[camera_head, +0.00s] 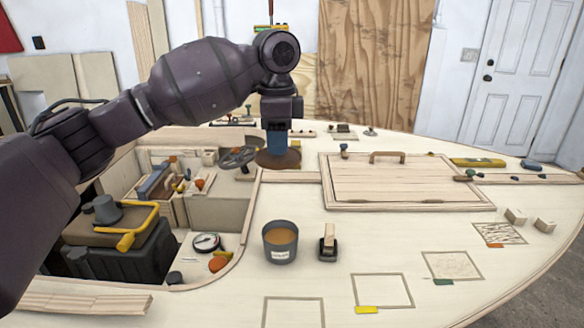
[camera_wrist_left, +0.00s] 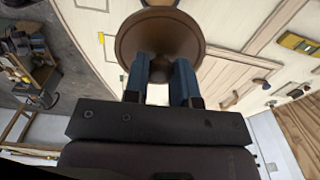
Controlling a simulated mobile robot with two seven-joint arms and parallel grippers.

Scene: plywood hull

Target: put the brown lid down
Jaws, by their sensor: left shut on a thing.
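The brown lid (camera_head: 265,160) is a round dark brown disc near the far side of the pale wooden deck, between the cockpit opening and the panelled hatch. My left gripper (camera_head: 277,148) points down over it, with blue fingers shut on it. In the left wrist view the lid (camera_wrist_left: 160,27) shows as a brown disc just past the fingertips (camera_wrist_left: 160,68) of that gripper. The fingers hide the part they hold. I cannot tell whether the lid touches the deck. My right gripper is not in view.
A grey pot (camera_head: 280,254) with orange-brown contents stands on the near deck, beside a small black holder (camera_head: 327,248). The hatch (camera_head: 395,185) with a wooden handle lies right of the lid. A steering wheel (camera_head: 238,158) is close on its left. Deck around the drawn squares is largely clear.

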